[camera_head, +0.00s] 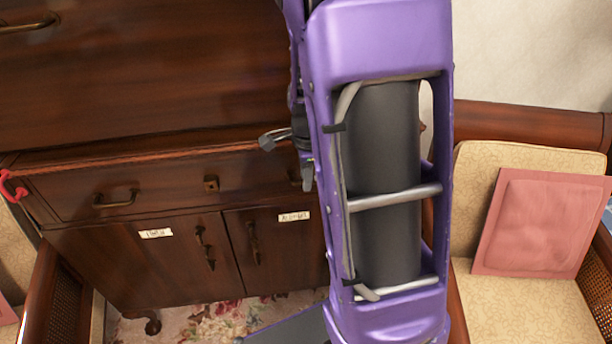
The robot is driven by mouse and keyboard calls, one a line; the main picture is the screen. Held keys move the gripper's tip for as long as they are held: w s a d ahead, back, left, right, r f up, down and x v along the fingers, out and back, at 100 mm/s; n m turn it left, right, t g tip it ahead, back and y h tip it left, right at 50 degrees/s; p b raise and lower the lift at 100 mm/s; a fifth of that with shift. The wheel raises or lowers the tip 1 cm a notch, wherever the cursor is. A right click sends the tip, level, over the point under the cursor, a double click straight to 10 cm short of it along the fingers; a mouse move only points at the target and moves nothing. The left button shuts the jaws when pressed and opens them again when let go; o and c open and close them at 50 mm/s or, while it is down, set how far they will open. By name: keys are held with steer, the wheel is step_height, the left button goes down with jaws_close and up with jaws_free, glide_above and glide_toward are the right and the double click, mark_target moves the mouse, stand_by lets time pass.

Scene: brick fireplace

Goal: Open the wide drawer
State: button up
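The wide drawer (160,190) is a dark wooden front running across the cabinet above two doors. It looks closed. It has a brass pull handle (115,199) on the left and a small brass keyhole plate (211,184) in the middle. A second pull (298,178) at the right is partly hidden by my arm. My gripper (288,158) is in front of the right part of the drawer, close to that pull. Its two dark fingertips look apart, with nothing seen between them.
Two cabinet doors (140,260) with labels and brass handles are below the drawer. A large wooden panel (150,80) is above. An armchair (520,310) with a pink cushion (535,225) stands at right; another chair's arm (45,290) is at left. A floral rug (215,320) lies below.

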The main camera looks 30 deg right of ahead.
jaws_close()
stand_by(1.2)
